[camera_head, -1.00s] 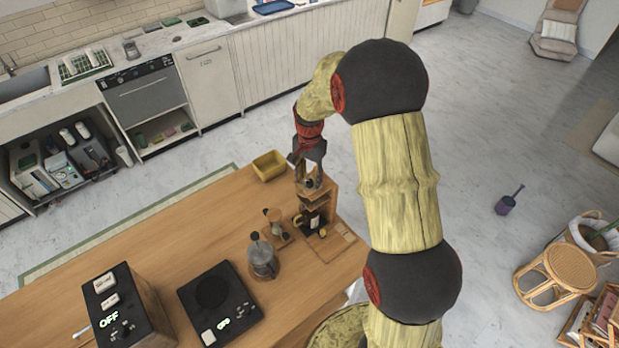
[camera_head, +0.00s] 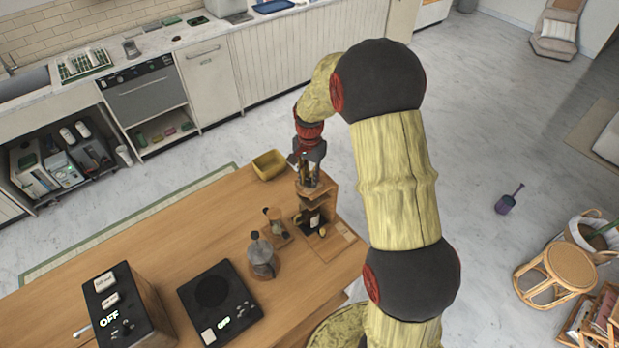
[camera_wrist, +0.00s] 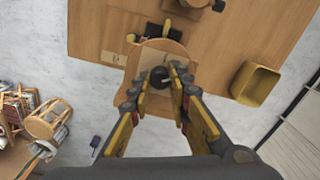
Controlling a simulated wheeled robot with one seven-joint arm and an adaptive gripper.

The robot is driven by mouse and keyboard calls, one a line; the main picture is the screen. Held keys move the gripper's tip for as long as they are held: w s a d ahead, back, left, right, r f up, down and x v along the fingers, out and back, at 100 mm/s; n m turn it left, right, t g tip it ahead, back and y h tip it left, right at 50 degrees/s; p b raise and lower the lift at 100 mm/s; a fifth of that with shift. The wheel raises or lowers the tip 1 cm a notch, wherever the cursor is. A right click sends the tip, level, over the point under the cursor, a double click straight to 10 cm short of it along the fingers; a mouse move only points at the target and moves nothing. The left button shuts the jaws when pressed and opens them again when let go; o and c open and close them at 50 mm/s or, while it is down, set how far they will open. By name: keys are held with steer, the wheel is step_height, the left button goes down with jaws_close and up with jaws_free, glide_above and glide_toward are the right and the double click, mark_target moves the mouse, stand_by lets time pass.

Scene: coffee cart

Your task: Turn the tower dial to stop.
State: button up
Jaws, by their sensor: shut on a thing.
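The wooden tower (camera_head: 328,196) stands near the far right corner of the wooden table, with a dark vessel in its lower part. In the wrist view I look down on its rounded wooden top (camera_wrist: 158,52). The dial (camera_wrist: 160,77) is a round black knob with a small light mark on it. My gripper (camera_wrist: 160,80) points straight down over the tower, with one finger on each side of the dial, shut on it. In the head view my gripper (camera_head: 309,183) hides the dial. I cannot read which setting the mark points to.
A yellow bin (camera_head: 269,165) stands left of the tower at the table edge. A small wooden stand (camera_head: 277,228) and a glass press (camera_head: 262,258) are in front. A black scale (camera_head: 219,300) and a box reading OFF (camera_head: 122,303) stand at the front left.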

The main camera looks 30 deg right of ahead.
mark_target(309, 180)
steer(key=shift+n, duration=0.3)
jaws_close()
steer(key=n+b, duration=0.1)
steer(key=n, duration=0.4)
steer(key=shift+n+b, duration=0.3)
steer(key=n+b, duration=0.1)
steer(key=n, duration=0.4)
steer(key=shift+w+n, duration=0.1)
steer(key=shift+n, duration=0.2)
steer(key=shift+r, duration=0.1)
steer(key=o, duration=0.9)
jaws_free()
steer(key=shift+c, duration=0.2)
steer(key=shift+o, duration=0.5)
step_height(309, 180, up, 12)
